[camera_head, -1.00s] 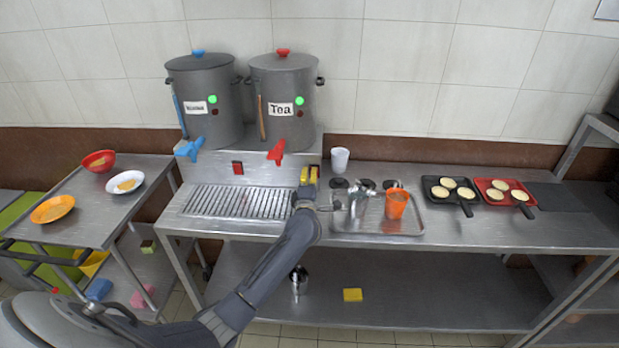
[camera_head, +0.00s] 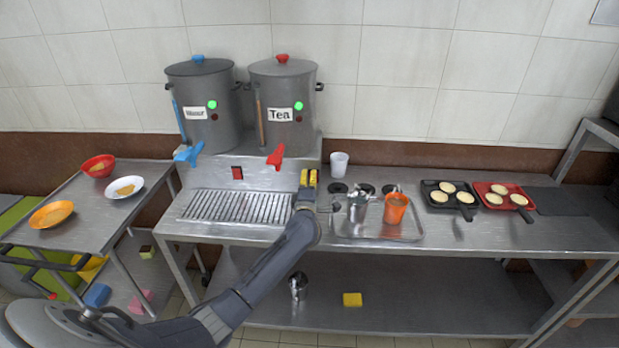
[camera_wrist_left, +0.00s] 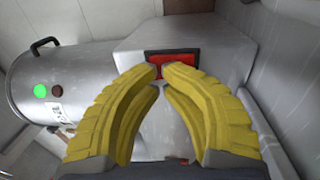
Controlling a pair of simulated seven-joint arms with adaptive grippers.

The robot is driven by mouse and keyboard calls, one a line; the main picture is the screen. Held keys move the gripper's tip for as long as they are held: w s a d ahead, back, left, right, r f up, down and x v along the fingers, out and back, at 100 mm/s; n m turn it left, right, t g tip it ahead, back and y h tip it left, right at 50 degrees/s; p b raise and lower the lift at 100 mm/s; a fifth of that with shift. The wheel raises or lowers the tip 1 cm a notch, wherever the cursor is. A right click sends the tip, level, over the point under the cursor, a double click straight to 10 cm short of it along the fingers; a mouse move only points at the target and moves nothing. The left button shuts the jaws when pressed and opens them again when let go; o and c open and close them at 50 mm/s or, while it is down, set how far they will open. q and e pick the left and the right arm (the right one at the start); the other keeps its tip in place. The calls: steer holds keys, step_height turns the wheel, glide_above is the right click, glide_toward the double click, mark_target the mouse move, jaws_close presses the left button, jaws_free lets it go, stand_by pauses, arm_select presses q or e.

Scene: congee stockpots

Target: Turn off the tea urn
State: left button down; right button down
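The Tea urn (camera_head: 281,92) is a grey pot with a red lid knob, a red tap (camera_head: 276,157) and a lit green light (camera_head: 299,106). It stands on the right half of a metal base. My left gripper (camera_head: 309,178), with yellow fingers, is at the right end of the base front, right of the tap. In the left wrist view its fingertips (camera_wrist_left: 159,71) nearly meet, with nothing held, before a red switch (camera_wrist_left: 176,66) that they partly cover. Whether they touch it I cannot tell. In the head view this switch is hidden behind the gripper. My right gripper is out of view.
The Water urn (camera_head: 203,100) stands left of the Tea urn, with another red switch (camera_head: 237,173) below. A white cup (camera_head: 339,165) and a tray (camera_head: 412,237) with an orange cup (camera_head: 395,209) and metal jug (camera_head: 357,208) are right of my gripper.

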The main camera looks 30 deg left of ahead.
arm_select(q)
steer(key=shift+w+a+r, duration=0.2)
steer(key=shift+r, duration=0.15)
stand_by(0.3)
steer(key=shift+s+d, duration=0.3)
steer(key=shift+s, duration=0.1)
steer(key=r+v, duration=0.1)
steer(key=v, duration=1.2)
steer(key=shift+s+r, duration=0.15)
steer(key=shift+r, duration=0.4)
steer(key=shift+d, duration=0.1)
